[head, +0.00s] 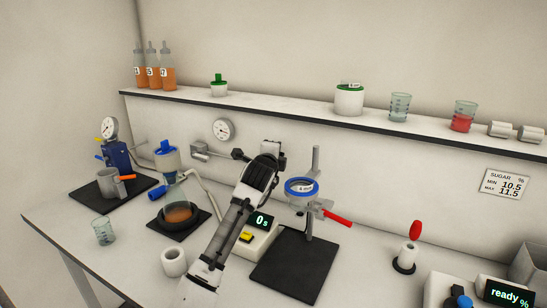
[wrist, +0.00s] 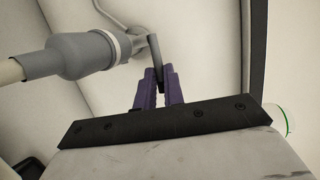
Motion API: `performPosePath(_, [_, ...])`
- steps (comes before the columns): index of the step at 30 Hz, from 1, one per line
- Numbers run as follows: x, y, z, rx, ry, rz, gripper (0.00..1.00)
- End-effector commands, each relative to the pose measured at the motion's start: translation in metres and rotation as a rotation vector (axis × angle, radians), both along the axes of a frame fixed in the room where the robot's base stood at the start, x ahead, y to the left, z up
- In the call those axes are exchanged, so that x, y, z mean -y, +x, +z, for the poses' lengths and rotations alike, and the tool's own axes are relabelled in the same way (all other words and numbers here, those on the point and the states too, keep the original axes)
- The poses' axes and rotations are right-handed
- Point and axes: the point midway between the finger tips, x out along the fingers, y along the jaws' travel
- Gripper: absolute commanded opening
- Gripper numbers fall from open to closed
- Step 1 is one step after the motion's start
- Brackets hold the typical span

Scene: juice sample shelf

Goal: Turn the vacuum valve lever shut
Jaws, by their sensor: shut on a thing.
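The vacuum valve shows in the wrist view as a grey rounded body (wrist: 85,55) with a pale pipe at its left end. Its thin dark grey lever (wrist: 154,47) stands at the body's right end. My gripper (wrist: 157,78) has its purple fingers shut on the lever, with the lever's lower part hidden between them. In the head view the grey valve (head: 201,150) is on the back wall below the shelf.
A blue-rimmed funnel (head: 301,187) on a stand is close right of my arm. The shelf (head: 300,116) with bottles and cups runs above.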

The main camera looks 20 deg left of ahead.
Motion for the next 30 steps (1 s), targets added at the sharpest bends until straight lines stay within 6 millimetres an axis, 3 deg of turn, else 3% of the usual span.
performPosePath(10, [0.000, 0.000, 0.001, 0.001, 0.000, 0.001, 0.00])
performPosePath(11, [0.000, 0.000, 0.001, 0.001, -0.001, 0.001, 0.14])
performPosePath(15, [0.000, 0.000, 0.001, 0.001, 0.000, 0.001, 0.32])
performPosePath(25, [0.001, -0.002, 0.000, 0.001, -0.001, 0.000, 0.32])
performPosePath(30, [0.003, -0.019, 0.001, 0.003, -0.001, 0.000, 0.32])
